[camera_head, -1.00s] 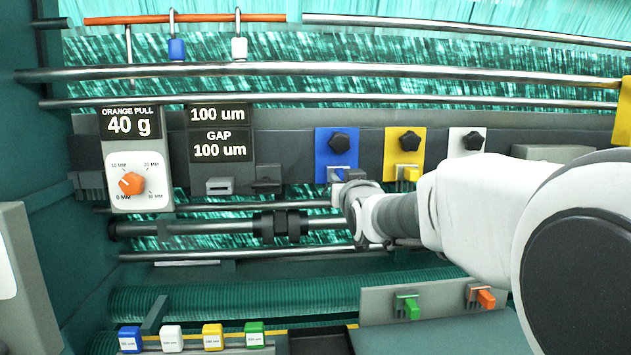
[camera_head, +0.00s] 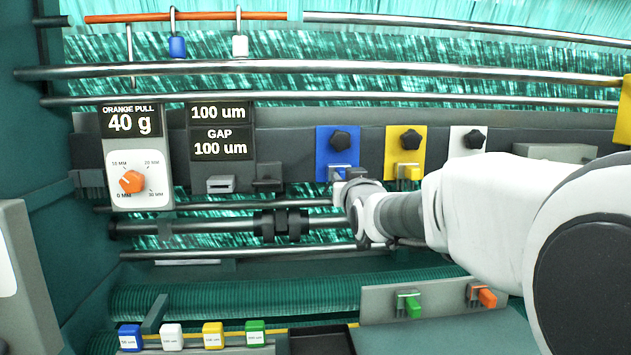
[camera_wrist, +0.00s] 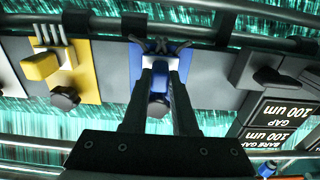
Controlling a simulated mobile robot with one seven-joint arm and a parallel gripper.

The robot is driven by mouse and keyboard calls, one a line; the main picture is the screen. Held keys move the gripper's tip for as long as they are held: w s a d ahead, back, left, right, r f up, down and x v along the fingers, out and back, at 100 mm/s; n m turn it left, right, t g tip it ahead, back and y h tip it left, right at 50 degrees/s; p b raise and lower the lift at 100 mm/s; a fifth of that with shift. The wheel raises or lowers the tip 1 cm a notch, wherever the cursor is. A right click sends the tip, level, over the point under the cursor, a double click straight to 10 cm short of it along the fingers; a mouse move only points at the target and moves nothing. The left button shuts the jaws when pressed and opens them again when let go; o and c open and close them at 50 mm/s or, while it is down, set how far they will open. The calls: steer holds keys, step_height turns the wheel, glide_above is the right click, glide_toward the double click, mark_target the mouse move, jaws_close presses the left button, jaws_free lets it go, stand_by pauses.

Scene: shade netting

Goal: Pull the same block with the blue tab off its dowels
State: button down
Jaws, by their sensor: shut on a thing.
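The block with the blue tab (camera_head: 340,172) is at the lower end of the blue plate (camera_head: 337,142), partly hidden by my gripper. In the wrist view, which looks inverted, the blue tab (camera_wrist: 158,81) shows between my two dark fingers, under a pale block face. My gripper (camera_wrist: 160,70) is shut on the blue tab, and its wrist comes in from the lower right in the head view. Dark prongs show just beyond the block in the wrist view. I cannot tell how far the block sits on its dowels.
A yellow plate (camera_head: 404,145) with a yellow tab and a white plate (camera_head: 467,140) stand to the right. Green (camera_head: 413,306) and orange (camera_head: 486,297) tabs sit on a lower panel. Metal rods cross above and below. A gauge with an orange knob (camera_head: 132,181) is at left.

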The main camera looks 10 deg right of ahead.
steer(key=shift+s+b, duration=0.5)
steer(key=shift+s, duration=0.05)
steer(key=shift+s+b, duration=1.1)
steer(key=shift+s, duration=0.5)
steer(key=shift+s+b, duration=1.15)
steer(key=shift+s, duration=0.85)
